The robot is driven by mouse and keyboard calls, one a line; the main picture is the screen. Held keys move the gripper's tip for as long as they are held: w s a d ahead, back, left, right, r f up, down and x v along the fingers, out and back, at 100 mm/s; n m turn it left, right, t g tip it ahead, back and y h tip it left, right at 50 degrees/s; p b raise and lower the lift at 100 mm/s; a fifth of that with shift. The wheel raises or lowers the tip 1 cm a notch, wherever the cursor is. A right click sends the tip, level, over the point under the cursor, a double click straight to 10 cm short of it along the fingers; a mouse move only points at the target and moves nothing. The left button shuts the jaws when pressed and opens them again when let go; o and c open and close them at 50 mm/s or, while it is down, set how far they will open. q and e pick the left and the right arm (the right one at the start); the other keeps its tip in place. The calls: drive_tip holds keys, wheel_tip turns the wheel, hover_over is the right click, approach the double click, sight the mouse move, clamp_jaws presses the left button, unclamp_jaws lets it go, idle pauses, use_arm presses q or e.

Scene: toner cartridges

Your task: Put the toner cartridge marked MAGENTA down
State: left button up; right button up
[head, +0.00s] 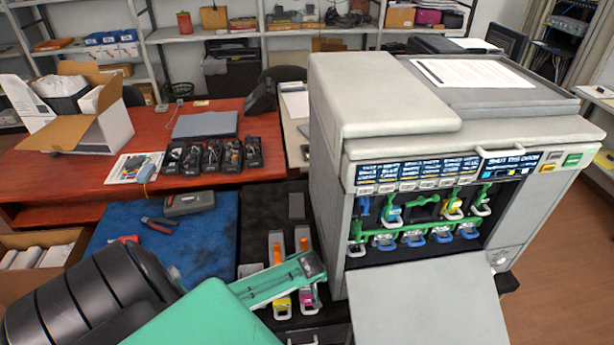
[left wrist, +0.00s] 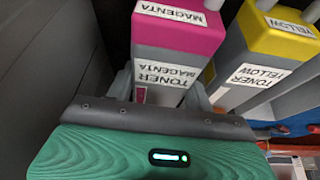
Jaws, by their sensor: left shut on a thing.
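The toner cartridge marked MAGENTA (left wrist: 178,35) has a magenta end and a grey body with white labels. In the left wrist view it sits between the two fingers of my left gripper (left wrist: 165,98), which is shut on it. A yellow-ended cartridge marked YELLOW (left wrist: 280,40) stands close beside it on the right. In the head view my green left hand (head: 278,284) crosses over both cartridges and hides their middles. The magenta part (head: 306,297) shows just below it. I cannot tell whether the magenta cartridge touches the surface under it. My right gripper is not in view.
The large printer (head: 385,120) stands close on the right, with its front flap (head: 415,305) lowered and colored latches inside. A blue mat (head: 205,245) with tools lies left of the cartridges. Several black bins (head: 212,156) stand on the red desk (head: 275,135) behind.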

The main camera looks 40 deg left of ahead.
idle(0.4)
use_arm(q)
drive_tip(key=shift+f, duration=0.4)
drive_tip(key=shift+f+b, duration=0.1)
drive_tip(key=shift+b, duration=0.2)
drive_tip(key=o, duration=1.7)
drive_tip(key=shift+c, duration=0.2)
drive_tip(key=shift+s, duration=0.1)
drive_tip(key=b+v, duration=0.1)
drive_tip(key=v, duration=1.3)
drive_tip(key=shift+f, duration=0.1)
